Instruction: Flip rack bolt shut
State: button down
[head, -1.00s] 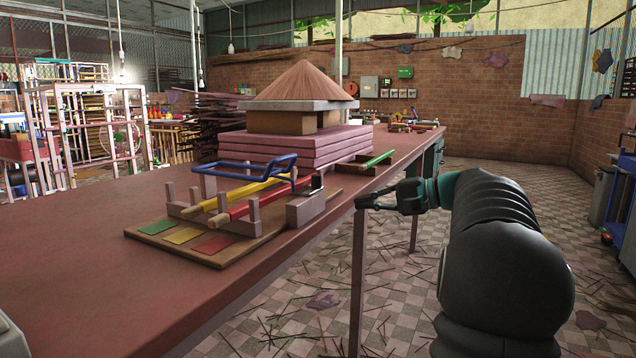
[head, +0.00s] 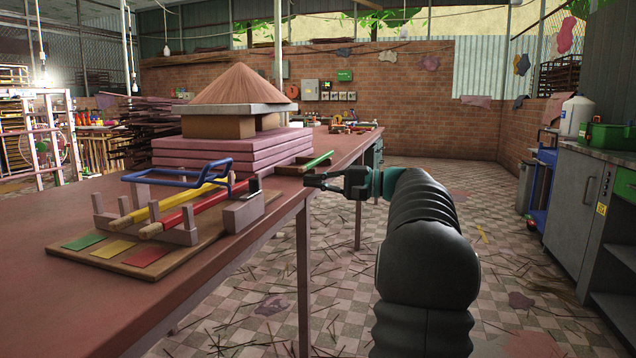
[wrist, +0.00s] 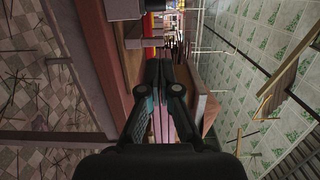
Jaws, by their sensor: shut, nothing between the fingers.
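The rack stands on a wooden board (head: 215,237) near the table's right edge. It has pinkish posts holding a yellow rod (head: 175,203) and a red rod (head: 190,210). A blue bent-bar frame (head: 180,177) lies over the rods. A grey block (head: 243,211) at the rack's right end carries a small dark and light piece (head: 254,186), which may be the bolt; its position is too small to tell. My gripper (head: 308,181) is shut and empty, past the table's edge, to the right of the block and apart from it. In the wrist view my gripper (wrist: 158,70) points along the table edge.
A green rod (head: 318,160) lies on a wooden piece behind the rack. Pink slabs (head: 230,150) under a cone-roofed model stand further back. The table's (head: 60,300) front left is bare. A grey cabinet (head: 575,200) stands at right; the tiled floor between is open, with scattered sticks.

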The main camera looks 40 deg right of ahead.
aim_at(250, 188)
jog(key=w+a, duration=0.4)
jog(key=a, duration=0.4)
jog(key=shift+w+a, duration=0.25)
jog(key=shift+w, duration=0.05)
jog(key=shift+s+f, duration=0.1)
jog(key=shift+s, duration=0.05)
